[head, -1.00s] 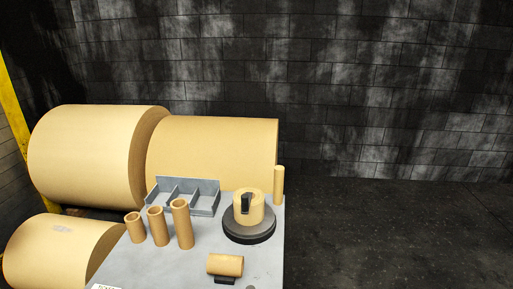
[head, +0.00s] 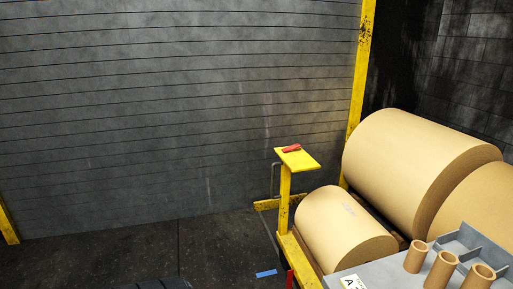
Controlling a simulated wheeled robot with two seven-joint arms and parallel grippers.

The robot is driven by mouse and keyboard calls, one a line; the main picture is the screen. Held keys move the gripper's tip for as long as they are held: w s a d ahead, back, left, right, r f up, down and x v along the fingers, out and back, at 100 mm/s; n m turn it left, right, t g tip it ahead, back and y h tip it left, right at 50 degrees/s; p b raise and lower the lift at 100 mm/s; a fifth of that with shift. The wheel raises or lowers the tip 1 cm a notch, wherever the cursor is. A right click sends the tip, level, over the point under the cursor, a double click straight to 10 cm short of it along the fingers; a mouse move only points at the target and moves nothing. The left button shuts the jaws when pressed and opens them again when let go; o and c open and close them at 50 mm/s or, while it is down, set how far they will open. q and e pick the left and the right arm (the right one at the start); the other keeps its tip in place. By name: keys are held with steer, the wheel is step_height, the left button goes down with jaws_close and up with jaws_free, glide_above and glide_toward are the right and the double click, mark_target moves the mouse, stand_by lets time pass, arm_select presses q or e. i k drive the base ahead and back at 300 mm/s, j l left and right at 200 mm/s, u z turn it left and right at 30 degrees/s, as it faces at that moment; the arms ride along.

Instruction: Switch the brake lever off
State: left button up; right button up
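A yellow stand (head: 285,200) with a tilted-looking flat yellow top rises right of the middle in the head view. A small red piece (head: 291,148) lies on or is fixed to its top; it may be the brake lever, but it is too small to tell its position. Another red upright part (head: 290,279) shows at the bottom edge, mostly cut off. Neither of my grippers is in view.
Large tan paper rolls (head: 420,165) and a smaller roll (head: 345,232) lie right of the stand. A grey table (head: 385,277) with several cardboard tubes and a grey divided tray (head: 463,240) fills the lower right. A blue floor mark (head: 266,273) lies left of it. The dark floor (head: 130,250) at left is mostly clear.

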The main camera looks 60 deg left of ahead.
mark_target(291, 147)
steer(key=u, duration=1.6)
steer(key=i+j, duration=0.75)
steer(key=i, duration=0.25)
steer(key=i+j, duration=0.4)
steer(key=i+j+u, duration=0.1)
steer(key=i+j, duration=0.25)
steer(key=i, duration=0.25)
steer(key=i+j, duration=0.35)
steer(key=i, duration=0.15)
